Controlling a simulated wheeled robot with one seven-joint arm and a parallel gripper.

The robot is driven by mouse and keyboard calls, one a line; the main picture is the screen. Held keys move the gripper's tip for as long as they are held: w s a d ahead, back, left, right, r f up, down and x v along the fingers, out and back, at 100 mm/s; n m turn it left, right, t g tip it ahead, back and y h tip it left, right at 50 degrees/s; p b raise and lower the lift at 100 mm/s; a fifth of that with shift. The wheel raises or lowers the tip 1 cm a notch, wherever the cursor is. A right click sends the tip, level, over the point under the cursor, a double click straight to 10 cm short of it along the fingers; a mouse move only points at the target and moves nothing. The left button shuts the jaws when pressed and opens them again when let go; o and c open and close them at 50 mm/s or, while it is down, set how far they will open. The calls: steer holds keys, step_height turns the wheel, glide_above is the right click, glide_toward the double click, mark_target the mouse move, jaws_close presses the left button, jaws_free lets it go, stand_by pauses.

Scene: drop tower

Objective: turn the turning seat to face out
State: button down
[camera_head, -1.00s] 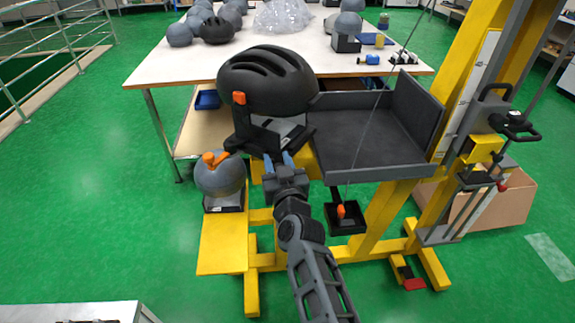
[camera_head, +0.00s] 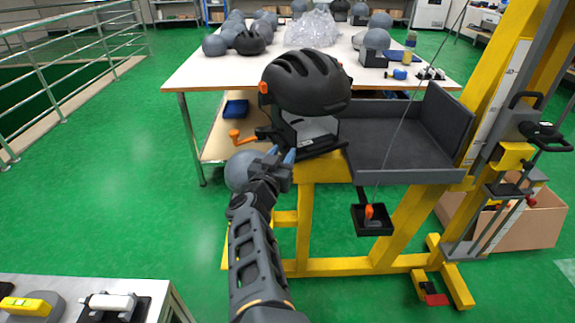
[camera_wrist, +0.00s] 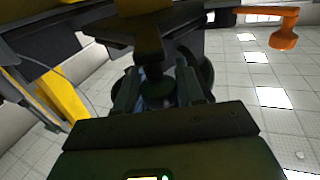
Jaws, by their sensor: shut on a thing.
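The turning seat is a black base with a flat plate (camera_head: 322,147) at the left end of the yellow stand. A black helmet (camera_head: 306,82) with an orange clip sits on it. An orange crank-shaped handle (camera_head: 240,138) sticks out left of the seat; it also shows at the upper right in the wrist view (camera_wrist: 284,30). My gripper (camera_head: 283,154) is at the seat's near left edge, below the helmet. In the wrist view its fingers close around a dark post (camera_wrist: 157,88) under the seat. The exact contact is dark and hard to see.
A dark padded tray (camera_head: 395,145) adjoins the seat on the right. A thin cable runs to a small black box (camera_head: 372,219) below it. A grey ball (camera_head: 240,170) is partly behind my gripper. A white table (camera_head: 215,70) with more balls stands behind. Green floor is free at left.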

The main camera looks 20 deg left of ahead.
steer(key=shift+w+a+r+m+h+b, duration=0.2)
steer(key=shift+a+m+h+b, duration=0.2)
steer(key=shift+a+h+b, duration=0.3)
steer(key=shift+r, duration=0.1)
steer(key=c, duration=1.1)
jaws_free()
steer(key=o, duration=0.3)
steer(key=shift+f, duration=0.2)
steer(key=shift+s+a+p, duration=0.15)
steer(key=shift+s+p, duration=2.6)
steer(key=shift+s, duration=1.2)
steer(key=shift+c, duration=0.2)
